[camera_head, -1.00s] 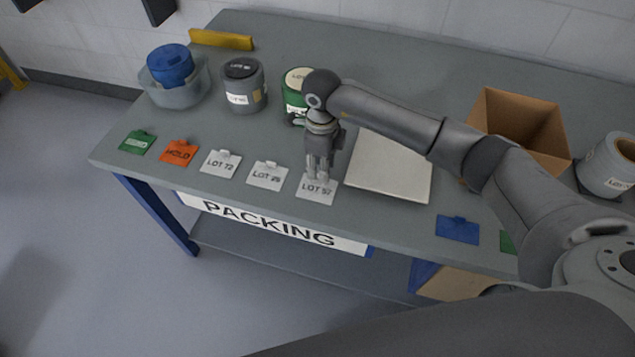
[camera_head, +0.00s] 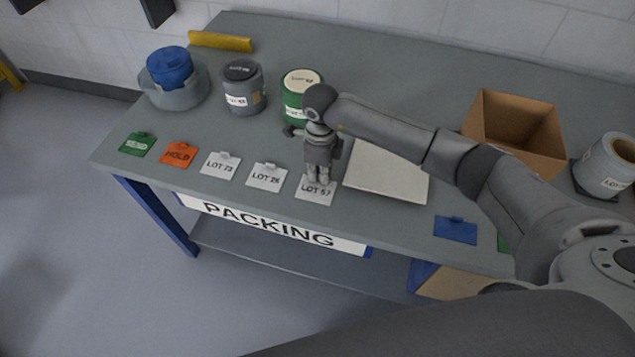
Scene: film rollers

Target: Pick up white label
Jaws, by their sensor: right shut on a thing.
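Three white labels lie in a row near the table's front edge: LOT 72 (camera_head: 220,166), LOT 26 (camera_head: 266,177) and the one at the right of the row, reading LOT 57 or similar (camera_head: 315,192). My right gripper (camera_head: 318,181) points down at the top edge of that right-hand label. Its fingers are shut on the label's raised tab, which they hide. The label looks flat at or very near the table top; I cannot tell if it is lifted. My left gripper is not in view.
A green label (camera_head: 137,145) and an orange HOLD label (camera_head: 179,154) lie left of the white ones. A pale board (camera_head: 386,172) lies just right of my gripper. Rollers (camera_head: 242,89) stand behind, a cardboard box (camera_head: 515,132) at right, a blue label (camera_head: 456,230) in front.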

